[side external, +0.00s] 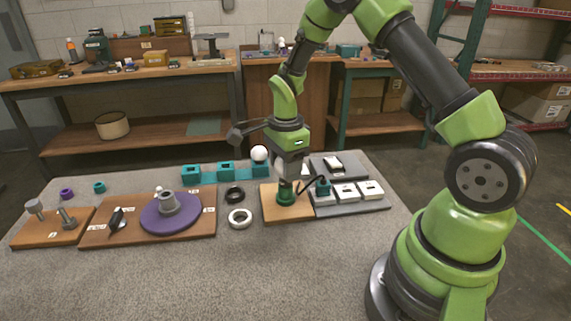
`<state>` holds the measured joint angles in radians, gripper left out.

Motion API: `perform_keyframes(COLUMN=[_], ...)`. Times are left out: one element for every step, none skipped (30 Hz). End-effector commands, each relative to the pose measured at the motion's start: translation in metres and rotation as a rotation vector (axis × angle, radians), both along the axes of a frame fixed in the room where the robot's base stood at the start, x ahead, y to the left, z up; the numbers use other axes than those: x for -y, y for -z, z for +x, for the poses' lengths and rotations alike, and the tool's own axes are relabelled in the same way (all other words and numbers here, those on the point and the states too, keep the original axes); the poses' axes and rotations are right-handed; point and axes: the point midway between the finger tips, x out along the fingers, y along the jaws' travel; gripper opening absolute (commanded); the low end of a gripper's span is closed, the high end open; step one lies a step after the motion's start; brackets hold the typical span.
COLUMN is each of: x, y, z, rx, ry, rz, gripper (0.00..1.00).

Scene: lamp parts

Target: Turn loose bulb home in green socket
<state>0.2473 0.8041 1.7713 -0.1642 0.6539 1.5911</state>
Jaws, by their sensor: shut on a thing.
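The green socket (286,198) stands on a wooden board (275,212) right of the middle of the table. My gripper (289,178) points straight down directly above the socket. It is shut on the bulb, which is mostly hidden between the fingers. The bulb's lower end is in line with the socket's mouth, but how deep it sits cannot be told at this size. A black cord runs from beside the socket to the right.
A white ball-shaped bulb (259,153) sits on a teal block behind left. A grey tray (350,206) with white block parts lies right. A black ring (235,194) and a white ring (240,218) lie left. A board with a purple disc (155,223) stands further left. The front table is clear.

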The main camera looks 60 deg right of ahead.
Motion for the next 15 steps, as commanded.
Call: perform_keyframes(x=[0.0000,0.0000,0.0000,0.0000,0.0000,0.0000,0.0000,0.0000,0.0000,0.0000,0.0000,0.0000,0.0000,0.0000,0.0000], y=[0.0000,0.0000,0.0000,0.0000,0.0000,0.0001,0.0001,0.0002,0.0003,0.0004,0.0004,0.0006,0.0007,0.0007,0.0007], z=[0.0000,0.0000,0.0000,0.0000,0.0000,0.0000,0.0000,0.0000,0.0001,0.0000,0.0001,0.0001,0.0001,0.0001,0.0001], rx=[0.000,0.000,0.000,0.000,0.000,0.000,0.000,0.000,0.000,0.000,0.000,-0.001,0.000,0.000,0.000], ry=[-0.001,-0.001,-0.002,-0.001,0.003,0.021,0.043,0.076,0.133,0.181,0.234,0.302,0.352,0.399,0.387], rz=[0.000,0.000,0.000,0.000,0.000,0.000,0.000,0.000,0.000,0.001,0.001,0.000,0.000,0.000,0.000], gripper=[0.31,0.31,0.31,0.31,0.31,0.31,0.31,0.31,0.31,0.31,0.31,0.31,0.31,0.31,0.57])
